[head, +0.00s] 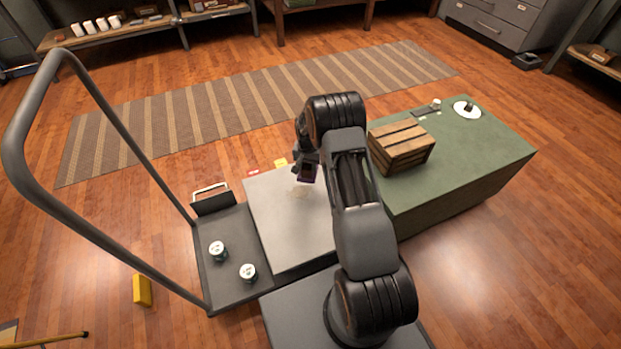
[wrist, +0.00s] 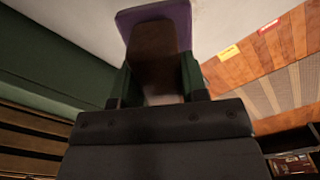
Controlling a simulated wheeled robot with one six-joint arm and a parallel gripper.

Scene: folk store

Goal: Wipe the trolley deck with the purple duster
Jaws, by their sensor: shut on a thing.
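My gripper (head: 306,160) is shut on the brown handle of the purple duster (head: 308,174), over the far right part of the trolley's pale deck (head: 287,237). In the wrist view my gripper (wrist: 158,82) has its green fingers on both sides of the handle, and the duster's purple head (wrist: 183,18) lies against or just above the pale surface; I cannot tell if it touches. A faint yellowish smear (head: 300,193) lies on the deck just left of and below the duster. My arm hides the deck's right side.
Two white-topped jars (head: 217,250) stand on the dark tray section (head: 225,275) at left, beside the tall trolley handle (head: 75,210). A green counter (head: 470,150) bearing a wooden crate (head: 402,146) is close on the right. Yellow (head: 281,162) and red (head: 253,172) labels sit by the deck's far edge.

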